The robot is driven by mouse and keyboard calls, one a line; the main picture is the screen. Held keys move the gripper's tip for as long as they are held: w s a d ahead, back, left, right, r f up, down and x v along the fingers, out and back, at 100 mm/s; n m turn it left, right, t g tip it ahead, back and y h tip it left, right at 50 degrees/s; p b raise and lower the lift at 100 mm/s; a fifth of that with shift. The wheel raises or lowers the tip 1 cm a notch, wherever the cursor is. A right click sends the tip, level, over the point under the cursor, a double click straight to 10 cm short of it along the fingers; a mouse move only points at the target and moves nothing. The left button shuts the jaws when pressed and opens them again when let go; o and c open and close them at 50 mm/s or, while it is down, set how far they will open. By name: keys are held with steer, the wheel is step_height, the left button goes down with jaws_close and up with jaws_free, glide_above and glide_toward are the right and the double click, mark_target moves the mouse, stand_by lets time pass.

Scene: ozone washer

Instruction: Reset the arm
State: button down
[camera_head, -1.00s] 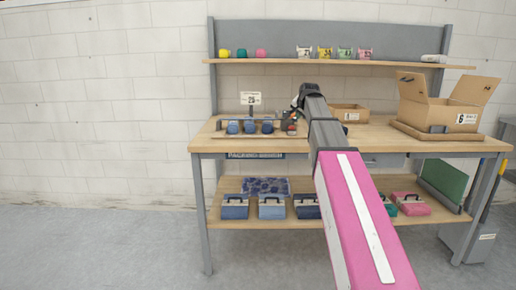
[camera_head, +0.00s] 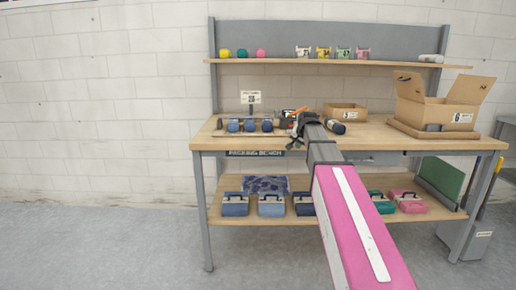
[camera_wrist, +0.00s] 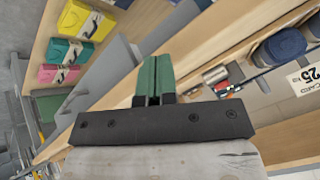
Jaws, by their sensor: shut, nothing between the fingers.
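My arm reaches from the lower right of the head view to the front of the packing bench (camera_head: 375,141). My gripper (camera_head: 292,132) is at the bench's front edge, small and partly hidden by the wrist, just right of the blue rolls. In the wrist view, the green fingers of my gripper (camera_wrist: 153,75) are together with nothing between them. The view is strongly tilted, and the fingers point past the bench edge.
A small box (camera_head: 345,113) and a large open carton (camera_head: 440,112) are at the right. The lower shelf (camera_head: 225,220) holds several cases. Floor at left (camera_head: 100,245) is clear.

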steer(key=s+f+n+g, duration=0.6)
steer(key=s+f+g, duration=0.1)
steer(key=s+f, duration=2.5)
step_height(320, 180, down, 3)
steer(key=shift+s+a+r+h, duration=0.15)
steer(key=shift+r+h, duration=0.05)
steer(key=shift+h, duration=0.2)
